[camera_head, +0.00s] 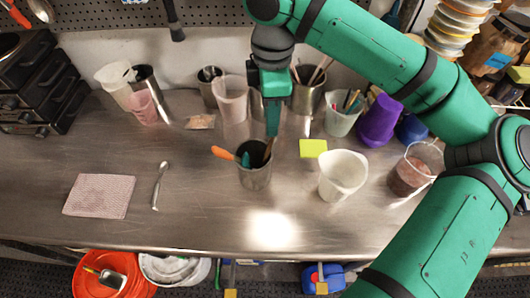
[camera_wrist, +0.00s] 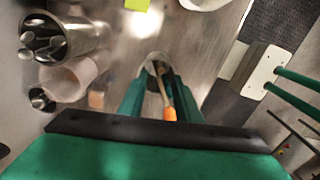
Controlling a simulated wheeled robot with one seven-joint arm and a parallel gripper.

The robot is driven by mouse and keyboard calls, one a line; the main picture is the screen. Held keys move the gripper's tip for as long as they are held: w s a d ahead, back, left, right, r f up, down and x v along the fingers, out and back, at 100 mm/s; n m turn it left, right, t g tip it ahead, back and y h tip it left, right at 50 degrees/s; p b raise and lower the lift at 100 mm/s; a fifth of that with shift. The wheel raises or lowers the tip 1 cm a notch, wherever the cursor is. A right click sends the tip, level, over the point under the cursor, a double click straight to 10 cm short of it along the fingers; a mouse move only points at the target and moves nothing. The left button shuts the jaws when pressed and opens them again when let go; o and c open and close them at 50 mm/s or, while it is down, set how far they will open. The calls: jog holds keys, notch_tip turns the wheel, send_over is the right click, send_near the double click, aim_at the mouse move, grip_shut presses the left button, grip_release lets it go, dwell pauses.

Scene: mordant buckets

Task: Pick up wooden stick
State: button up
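A metal cup (camera_head: 254,178) stands on the steel counter and holds several tools. A brown stick (camera_head: 268,149), perhaps the wooden stick, leans at its right rim, beside an orange-ended handle (camera_head: 222,153) and a teal handle (camera_head: 245,159). My gripper (camera_head: 272,132) points down just above the cup's right rim. In the wrist view, my gripper (camera_wrist: 162,102) has its two fingers apart. A thin brownish shaft (camera_wrist: 162,88) and an orange end (camera_wrist: 170,114) show between them, with the cup (camera_wrist: 153,62) beyond. I cannot tell whether the fingers touch anything.
A white beaker (camera_head: 343,175) and yellow notes (camera_head: 313,148) are right of the cup. Behind stand a clear beaker (camera_head: 231,98) and a metal pot with handles (camera_head: 308,90). A spoon (camera_head: 160,186) and a pink cloth (camera_head: 99,195) lie left. The front counter is clear.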

aim_at(270, 143)
notch_tip(270, 143, down, 10)
jog(key=shift+f, duration=0.1)
dwell(0.5)
jog(key=shift+c, duration=0.2)
grip_shut()
